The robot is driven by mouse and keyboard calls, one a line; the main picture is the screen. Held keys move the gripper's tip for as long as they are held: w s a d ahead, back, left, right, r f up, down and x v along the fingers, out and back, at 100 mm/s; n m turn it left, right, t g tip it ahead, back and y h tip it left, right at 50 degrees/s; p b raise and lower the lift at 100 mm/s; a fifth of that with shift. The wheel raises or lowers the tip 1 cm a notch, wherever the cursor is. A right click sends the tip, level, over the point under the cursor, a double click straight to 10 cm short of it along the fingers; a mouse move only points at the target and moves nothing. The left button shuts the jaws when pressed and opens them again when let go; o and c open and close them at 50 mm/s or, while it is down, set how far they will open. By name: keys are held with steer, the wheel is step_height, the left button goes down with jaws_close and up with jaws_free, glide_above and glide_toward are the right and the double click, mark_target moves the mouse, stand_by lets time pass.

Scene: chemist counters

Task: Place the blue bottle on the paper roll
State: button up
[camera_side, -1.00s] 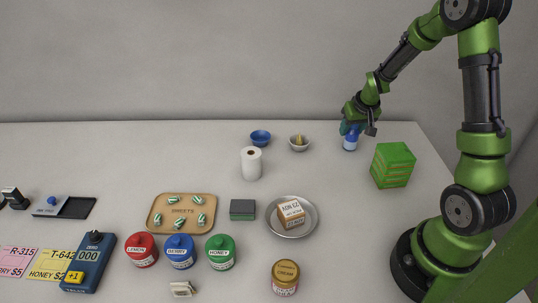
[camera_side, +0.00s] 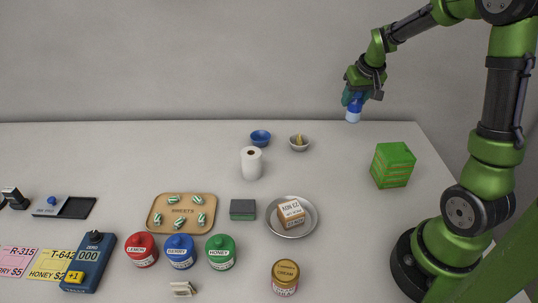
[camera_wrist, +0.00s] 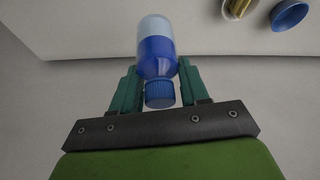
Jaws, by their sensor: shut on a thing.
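The blue bottle (camera_side: 353,109) is in the air near the back right of the counter in the side view. My gripper (camera_side: 355,96) is shut on it from above. In the wrist view the bottle (camera_wrist: 157,55) sits between my teal fingers (camera_wrist: 157,90), with its blue ribbed cap towards me and its pale end away. The white paper roll (camera_side: 251,164) stands upright on the counter, left of my gripper and nearer the camera. Its top with the dark core hole shows and is bare.
A blue bowl (camera_side: 260,138) and a grey bowl (camera_side: 299,143) with something yellowish inside stand behind the roll. A green box (camera_side: 392,165) is at the right. A sweets tray (camera_side: 160,215), a metal dish (camera_side: 310,228) and several jars stand in front.

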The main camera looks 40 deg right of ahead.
steer(key=s+a+r+n+y, duration=0.15)
steer(key=a+n, duration=0.45)
steer(key=a, duration=0.8)
steer(key=s+a+r+n+y, duration=0.1)
steer(key=s+a+n+y, duration=0.15)
steer(key=a+n, duration=0.75)
steer(key=m+y, duration=0.1)
steer(key=m, duration=0.2)
glide_above(248, 152)
steer(key=shift+f, duration=2.45)
steer(key=shift+f, duration=0.1)
steer(key=o, duration=1.1)
